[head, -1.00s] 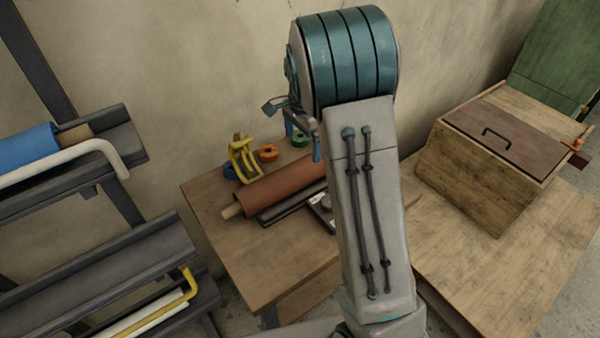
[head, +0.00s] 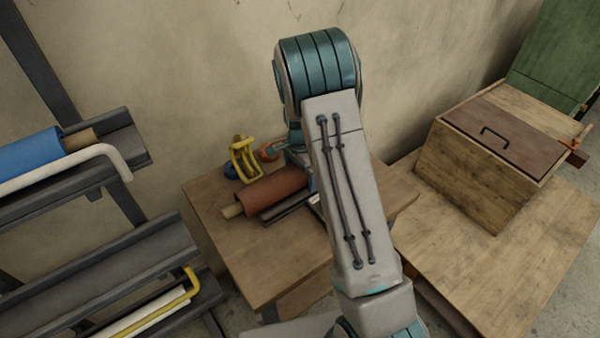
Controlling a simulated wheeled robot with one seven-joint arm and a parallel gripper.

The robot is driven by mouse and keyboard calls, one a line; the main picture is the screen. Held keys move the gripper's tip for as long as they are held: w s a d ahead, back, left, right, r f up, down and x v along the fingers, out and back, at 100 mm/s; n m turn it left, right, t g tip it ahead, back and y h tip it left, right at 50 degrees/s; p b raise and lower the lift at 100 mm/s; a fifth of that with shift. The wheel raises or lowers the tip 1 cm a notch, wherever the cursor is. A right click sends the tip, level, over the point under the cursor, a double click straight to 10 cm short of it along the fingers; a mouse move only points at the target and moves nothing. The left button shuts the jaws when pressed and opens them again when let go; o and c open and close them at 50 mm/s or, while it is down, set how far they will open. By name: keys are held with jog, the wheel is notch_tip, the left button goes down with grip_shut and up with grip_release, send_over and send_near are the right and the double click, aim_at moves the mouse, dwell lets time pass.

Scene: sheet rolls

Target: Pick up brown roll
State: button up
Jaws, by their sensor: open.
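The brown roll (head: 272,191), a reddish-brown sheet on a pale wooden core, lies on the small wooden table (head: 215,243). Its left core end sticks out, and its right end is hidden behind my arm. My gripper (head: 296,168) is partly visible just left of my arm, over the right part of the roll. It is open and holds nothing that I can see. Its fingertips are mostly hidden, so I cannot tell whether they touch the roll.
A dark rail lies along the roll's front. A rack with a blue roll (head: 28,153) is at left. A wooden box (head: 485,170) stands at right.

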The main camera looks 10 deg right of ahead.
jog(key=c, duration=1.8)
jog(key=shift+w+r, duration=0.1)
jog(key=shift+r, duration=0.05)
jog(key=shift+c, duration=0.9)
